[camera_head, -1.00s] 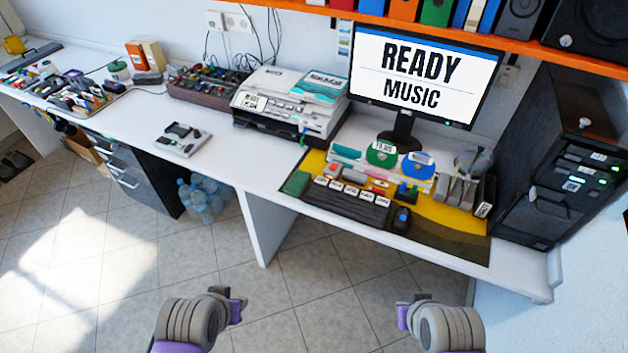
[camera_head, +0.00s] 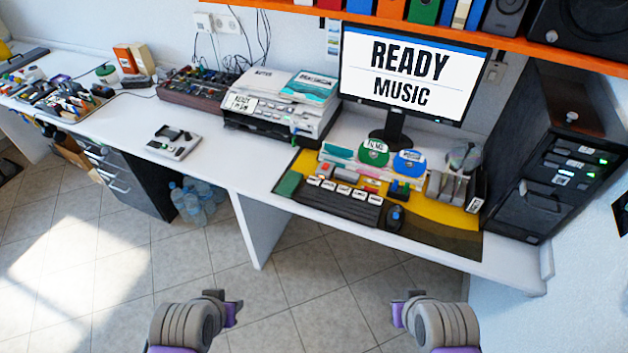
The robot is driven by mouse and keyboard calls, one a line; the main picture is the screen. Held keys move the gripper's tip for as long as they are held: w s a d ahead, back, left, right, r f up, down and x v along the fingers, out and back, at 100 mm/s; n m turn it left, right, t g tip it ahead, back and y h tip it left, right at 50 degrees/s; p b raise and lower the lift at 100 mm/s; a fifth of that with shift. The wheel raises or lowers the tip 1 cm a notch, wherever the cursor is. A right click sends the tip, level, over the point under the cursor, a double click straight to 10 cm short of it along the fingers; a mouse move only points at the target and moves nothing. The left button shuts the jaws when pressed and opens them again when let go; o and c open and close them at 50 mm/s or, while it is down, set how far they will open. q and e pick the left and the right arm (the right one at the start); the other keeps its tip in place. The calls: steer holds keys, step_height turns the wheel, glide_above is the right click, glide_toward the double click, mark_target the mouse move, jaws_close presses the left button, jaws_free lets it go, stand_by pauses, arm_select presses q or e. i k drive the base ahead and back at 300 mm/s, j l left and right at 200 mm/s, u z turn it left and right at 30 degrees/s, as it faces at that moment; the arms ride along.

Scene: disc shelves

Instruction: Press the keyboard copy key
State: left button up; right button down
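The keyboard (camera_head: 335,204) is a dark block with a row of white-labelled keys (camera_head: 342,189) along its back, on a yellow and dark desk mat. The labels are too small to read, so I cannot tell which is the copy key. The monitor (camera_head: 414,72) behind it reads "READY MUSIC". My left gripper (camera_head: 233,312) and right gripper (camera_head: 398,313) are low at the front, over the floor and well short of the desk. Both are seen from behind, and their finger opening is hidden.
A mouse (camera_head: 394,216) sits right of the keyboard. Green and blue discs (camera_head: 374,152) stand behind it. A printer (camera_head: 283,104) is to the left and a black computer tower (camera_head: 556,155) to the right. An orange shelf (camera_head: 560,52) hangs above. The floor before the desk is clear.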

mark_target(312, 179)
steer(key=i+j+z, duration=0.1)
steer(key=i, duration=0.35)
steer(key=i+j, duration=0.2)
steer(key=i, duration=0.25)
steer(key=l+z, duration=0.05)
